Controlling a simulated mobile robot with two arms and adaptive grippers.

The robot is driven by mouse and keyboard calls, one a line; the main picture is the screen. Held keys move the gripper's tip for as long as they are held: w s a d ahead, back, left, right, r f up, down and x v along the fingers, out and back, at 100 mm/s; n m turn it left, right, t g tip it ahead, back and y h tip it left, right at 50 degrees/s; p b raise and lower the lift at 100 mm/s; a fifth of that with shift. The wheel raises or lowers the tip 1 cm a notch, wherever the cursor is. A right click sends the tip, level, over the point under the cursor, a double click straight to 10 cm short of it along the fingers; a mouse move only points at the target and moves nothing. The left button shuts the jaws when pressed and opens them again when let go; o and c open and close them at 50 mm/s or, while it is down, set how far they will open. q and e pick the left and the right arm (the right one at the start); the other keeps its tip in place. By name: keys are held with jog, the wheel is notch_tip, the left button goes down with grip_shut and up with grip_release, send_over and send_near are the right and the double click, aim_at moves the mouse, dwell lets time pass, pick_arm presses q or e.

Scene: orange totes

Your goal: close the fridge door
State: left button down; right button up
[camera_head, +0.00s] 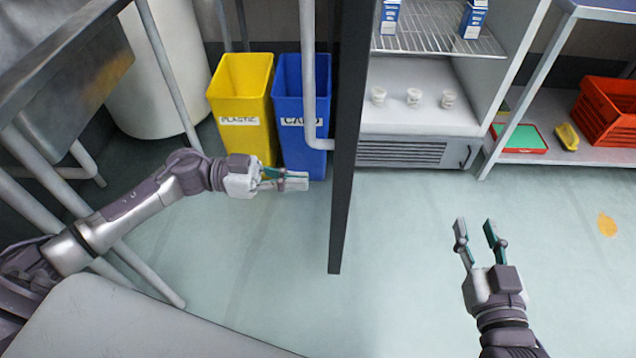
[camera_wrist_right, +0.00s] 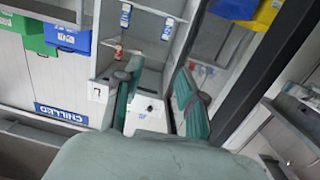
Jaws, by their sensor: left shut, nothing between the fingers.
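The fridge (camera_head: 420,85) stands open at the back, its shelf and inner floor in view. Its door (camera_head: 343,150) is swung out towards me and seen nearly edge-on as a dark upright panel. A pale bar handle (camera_head: 309,90) is on the door's left side. My left gripper (camera_head: 300,181) is shut and empty, left of the door and below the handle's lower end in the picture; a gap shows between it and the door. My right gripper (camera_head: 476,228) is open and empty over the floor, right of the door. Its fingers also show in the right wrist view (camera_wrist_right: 155,90).
A yellow bin (camera_head: 240,95) and a blue bin (camera_head: 290,100) stand behind my left gripper. A metal table (camera_head: 85,60) is at left. A shelf rack at right holds a red crate (camera_head: 610,110). White cups (camera_head: 413,97) stand inside the fridge.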

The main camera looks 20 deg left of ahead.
pick_arm(q)
jog(key=shift+b+x, duration=0.35)
jog(key=shift+x, duration=1.8)
pick_arm(e)
jog(key=shift+w+a+r+t+y, duration=0.1)
jog(key=shift+a+r+t+y, duration=0.15)
jog(key=shift+r+t, duration=0.6)
jog(key=shift+a+r+t+y, duration=0.1)
jog(key=shift+r+t+y, duration=0.25)
jog(key=shift+r, duration=0.85)
